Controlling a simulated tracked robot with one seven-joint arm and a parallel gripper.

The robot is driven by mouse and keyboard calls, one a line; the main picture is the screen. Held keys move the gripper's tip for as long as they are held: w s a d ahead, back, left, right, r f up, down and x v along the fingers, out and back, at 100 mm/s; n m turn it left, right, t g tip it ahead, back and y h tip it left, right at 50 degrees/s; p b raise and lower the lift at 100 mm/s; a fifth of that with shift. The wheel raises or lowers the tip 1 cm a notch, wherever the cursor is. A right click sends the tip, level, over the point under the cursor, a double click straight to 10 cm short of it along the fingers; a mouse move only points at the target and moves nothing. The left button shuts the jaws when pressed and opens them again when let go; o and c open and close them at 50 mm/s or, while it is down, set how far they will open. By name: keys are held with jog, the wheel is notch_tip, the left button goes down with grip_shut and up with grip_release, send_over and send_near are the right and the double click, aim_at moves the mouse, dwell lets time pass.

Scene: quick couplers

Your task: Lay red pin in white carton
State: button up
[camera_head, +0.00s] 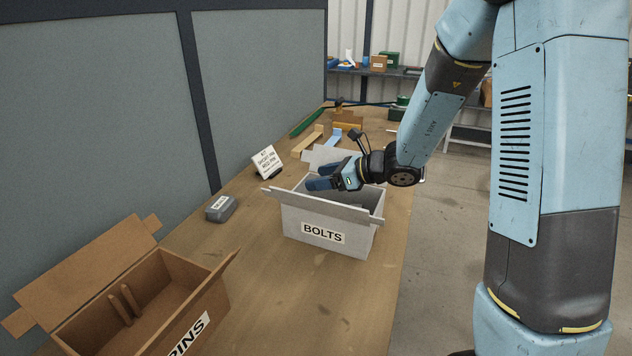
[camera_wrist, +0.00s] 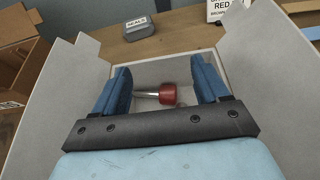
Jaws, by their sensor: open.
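The white carton (camera_head: 300,215), labelled BOLTS, stands on the workbench with its flaps open. Its pale flap also shows in the wrist view (camera_wrist: 60,95). The red pin (camera_wrist: 168,95), with a red head and a metal shank, lies on its side inside the white carton, seen between my fingers in the wrist view. The carton's wall hides it in the head view. My gripper (camera_head: 322,182) is over the carton's opening, pointing down into it. In the wrist view its blue fingers (camera_wrist: 165,88) are open, one on each side of the pin, with gaps between.
A brown carton (camera_head: 205,310) labelled PINS stands open at the front left. A grey SEALS box (camera_head: 221,208) and a sign card (camera_head: 267,162) lie near the wall panel. Wooden and blue pieces lie behind the carton.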

jog(key=v, duration=1)
jog(key=s+d+r+n+g+h, duration=0.1)
jog(key=s+r+n+g+h, duration=0.15)
jog(key=s+n, duration=0.4)
jog(key=s+d+r+n+g+h, duration=0.1)
jog(key=s+d+r+n+h, duration=0.1)
jog(key=s+r+n, duration=0.35)
jog(key=s+d+r+n+t+h, duration=0.4)
jog(key=s+d+n+h, duration=0.4)
jog(key=s+d+n, duration=0.2)
jog(key=shift+s+d+n, duration=0.3)
jog(key=shift+s+d, duration=0.2)
jog(key=shift+s, duration=0.5)
